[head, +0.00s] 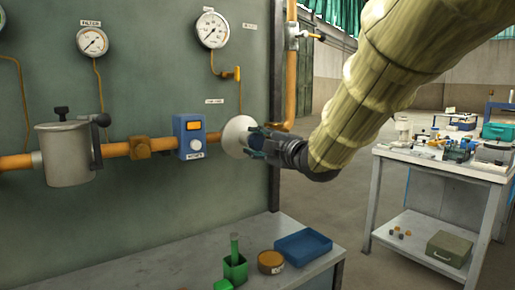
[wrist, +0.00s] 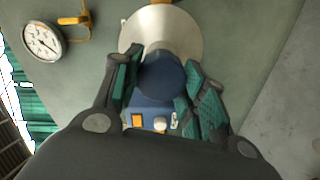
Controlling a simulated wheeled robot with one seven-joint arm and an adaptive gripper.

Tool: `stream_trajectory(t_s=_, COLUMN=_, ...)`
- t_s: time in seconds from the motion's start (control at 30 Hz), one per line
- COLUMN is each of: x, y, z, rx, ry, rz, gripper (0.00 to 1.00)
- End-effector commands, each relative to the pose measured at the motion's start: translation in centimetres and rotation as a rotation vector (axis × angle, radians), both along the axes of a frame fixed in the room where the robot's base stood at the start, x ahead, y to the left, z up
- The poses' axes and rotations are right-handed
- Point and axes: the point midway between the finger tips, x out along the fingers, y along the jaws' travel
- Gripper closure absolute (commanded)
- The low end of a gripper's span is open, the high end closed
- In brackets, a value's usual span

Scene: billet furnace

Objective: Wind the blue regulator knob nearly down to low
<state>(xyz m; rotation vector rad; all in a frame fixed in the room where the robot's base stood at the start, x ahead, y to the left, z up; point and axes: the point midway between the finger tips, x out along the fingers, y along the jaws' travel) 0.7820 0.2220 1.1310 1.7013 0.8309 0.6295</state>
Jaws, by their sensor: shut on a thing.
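The blue regulator knob (wrist: 163,78) shows in the wrist view as a dark blue round cap in front of a pale round disc (wrist: 178,25). My gripper (wrist: 161,72) is shut on the knob, with one green-padded finger on each side. In the head view my gripper (head: 256,142) reaches in from the right at the pale disc (head: 236,129) on the wall panel. The knob is hidden behind the fingers there. I cannot make out a pointer or low mark on it.
A blue box (head: 181,137) with an orange display sits on the orange pipe just left of the disc. A grey pot (head: 66,158) and gauges (head: 212,30) are on the panel. Below are a green container (head: 235,270), a round tin (head: 271,262) and a blue tray (head: 302,245).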

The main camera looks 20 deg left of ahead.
Motion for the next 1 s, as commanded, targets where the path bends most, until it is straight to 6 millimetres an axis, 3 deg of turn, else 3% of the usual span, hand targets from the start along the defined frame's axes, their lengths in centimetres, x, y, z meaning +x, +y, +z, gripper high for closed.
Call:
stream_trajectory(t_s=0.63, x=0.15, y=-0.21, z=0.24, rx=-0.030, ry=-0.044, rz=-0.004, gripper=0.82)
stream_trajectory(t_s=0.67, x=0.15, y=-0.21, z=0.24, rx=-0.030, ry=-0.044, rz=-0.004, gripper=0.57)
stream_trajectory(t_s=0.77, x=0.13, y=-0.18, z=0.21, rx=-0.031, ry=-0.043, rz=-0.004, gripper=0.38)
stream_trajectory(t_s=1.0, x=0.04, y=-0.04, z=0.10, rx=-0.031, ry=-0.041, rz=-0.001, gripper=0.37)
